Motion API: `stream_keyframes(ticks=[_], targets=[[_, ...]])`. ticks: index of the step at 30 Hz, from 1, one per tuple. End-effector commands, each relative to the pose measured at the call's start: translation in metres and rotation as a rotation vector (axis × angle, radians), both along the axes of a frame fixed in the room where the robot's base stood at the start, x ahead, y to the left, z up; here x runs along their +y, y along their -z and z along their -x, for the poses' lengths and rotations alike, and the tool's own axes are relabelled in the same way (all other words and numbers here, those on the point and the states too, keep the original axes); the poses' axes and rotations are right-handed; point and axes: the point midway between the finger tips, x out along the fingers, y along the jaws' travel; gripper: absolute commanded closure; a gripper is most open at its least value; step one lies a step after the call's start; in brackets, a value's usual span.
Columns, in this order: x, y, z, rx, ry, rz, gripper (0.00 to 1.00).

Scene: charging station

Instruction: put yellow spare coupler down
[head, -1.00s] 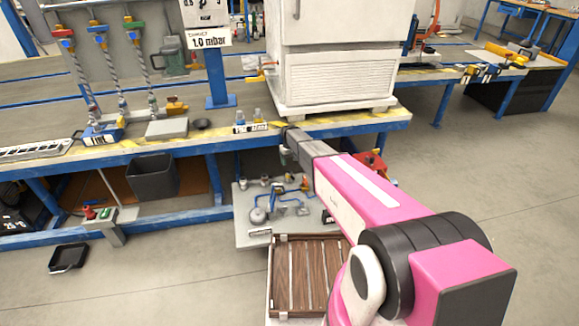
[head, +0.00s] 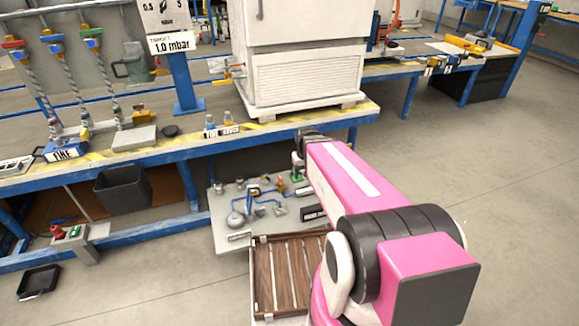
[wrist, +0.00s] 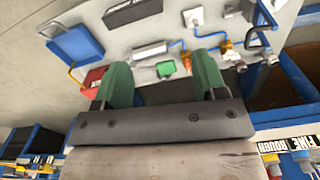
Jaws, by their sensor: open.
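My gripper (head: 298,164) is above the right side of the grey fittings panel under the bench edge. In the wrist view my gripper (wrist: 163,72) has its two green fingers spread apart, with nothing held between them. A small green block (wrist: 166,68) shows on the panel beyond the gap. An orange-yellow fitting (wrist: 229,48) sits on the panel right of the fingers; I cannot tell if it is the spare coupler. A yellow piece (head: 142,115) lies on the bench by a grey block; I cannot tell if that is the coupler either.
The grey panel (head: 222,236) carries blue tubing and several fittings. A slatted wooden crate (head: 262,280) is in front of it. The workbench (head: 200,147) holds a white cabinet (head: 288,85) and a FINE/ROUGH label (head: 222,131). Open floor lies at right.

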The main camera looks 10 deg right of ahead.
Motion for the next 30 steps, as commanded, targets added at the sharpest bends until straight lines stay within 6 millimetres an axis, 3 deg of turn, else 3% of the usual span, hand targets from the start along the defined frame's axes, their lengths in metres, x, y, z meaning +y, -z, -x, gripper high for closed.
stream_keyframes(ticks=[1,7,30], targets=[[-0.005,-0.011,0.025,-0.001,0.02,0.0,0.35],[-0.014,-0.024,0.055,-0.001,0.065,0.0,0.35],[-0.015,-0.024,0.055,-0.001,0.069,0.0,0.35]])
